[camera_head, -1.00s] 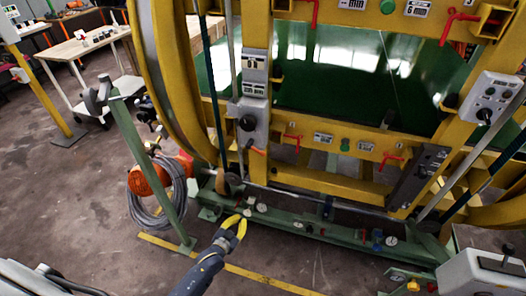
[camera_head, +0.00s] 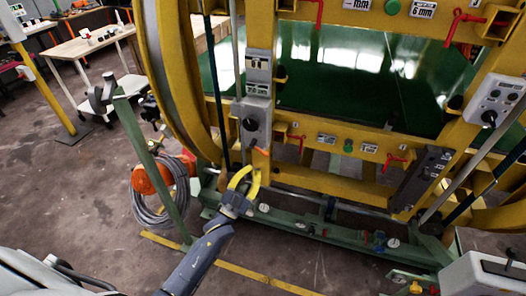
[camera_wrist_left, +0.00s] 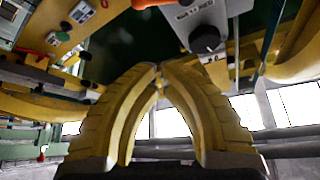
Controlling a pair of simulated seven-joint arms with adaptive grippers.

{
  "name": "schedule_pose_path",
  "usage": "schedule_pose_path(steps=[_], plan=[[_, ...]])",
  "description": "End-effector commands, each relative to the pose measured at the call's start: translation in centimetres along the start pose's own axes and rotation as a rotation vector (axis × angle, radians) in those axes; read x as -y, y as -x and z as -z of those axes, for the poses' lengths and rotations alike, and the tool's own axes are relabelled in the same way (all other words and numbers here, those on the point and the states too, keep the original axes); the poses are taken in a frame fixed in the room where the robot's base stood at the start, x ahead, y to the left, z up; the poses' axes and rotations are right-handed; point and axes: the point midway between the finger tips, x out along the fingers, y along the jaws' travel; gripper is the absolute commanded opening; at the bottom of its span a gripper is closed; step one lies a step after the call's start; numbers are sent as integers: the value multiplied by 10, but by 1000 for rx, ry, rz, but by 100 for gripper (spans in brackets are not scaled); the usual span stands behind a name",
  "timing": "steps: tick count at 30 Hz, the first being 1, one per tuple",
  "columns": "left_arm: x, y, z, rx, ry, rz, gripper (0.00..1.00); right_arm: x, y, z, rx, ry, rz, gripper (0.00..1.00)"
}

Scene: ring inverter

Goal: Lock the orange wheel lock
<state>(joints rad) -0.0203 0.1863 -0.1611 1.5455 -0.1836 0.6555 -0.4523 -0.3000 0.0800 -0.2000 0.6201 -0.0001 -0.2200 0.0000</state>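A small orange part (camera_head: 260,152), which looks like the orange wheel lock, shows at the lower end of the grey control box (camera_head: 254,122) on the yellow upright. An orange-red piece (camera_wrist_left: 150,3) also shows at the top edge of the left wrist view, beside the box with the black knob (camera_wrist_left: 205,40). My left gripper (camera_head: 251,171) has yellow fingers and stands just below the orange part in the head view, apart from it. Its fingertips (camera_wrist_left: 158,70) come together in the wrist view with nothing visible between them. My right gripper is out of view.
The large yellow ring frame (camera_head: 180,90) fills the middle and right. A green base rail (camera_head: 310,228) runs below it. A green post (camera_head: 155,165) with a coiled grey cable (camera_head: 150,207) and orange reel stands left. Open floor lies front left.

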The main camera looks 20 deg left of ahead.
Motion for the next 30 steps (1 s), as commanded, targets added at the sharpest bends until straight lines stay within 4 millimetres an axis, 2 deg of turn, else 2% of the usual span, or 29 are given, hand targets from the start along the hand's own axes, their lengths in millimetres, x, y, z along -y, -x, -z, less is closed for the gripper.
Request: schedule_pose_path(steps=[8, 14, 26, 30], plan=[[0, -5, 0, 0, 1, 0, 0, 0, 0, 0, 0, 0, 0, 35], [0, -30, 1, -2, 2, 1, 0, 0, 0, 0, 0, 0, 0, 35], [0, -101, 0, 0, 0, 0, 0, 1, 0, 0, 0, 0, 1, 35], [-1, -94, -18, 5, 1, -2, 0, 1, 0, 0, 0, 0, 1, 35]])
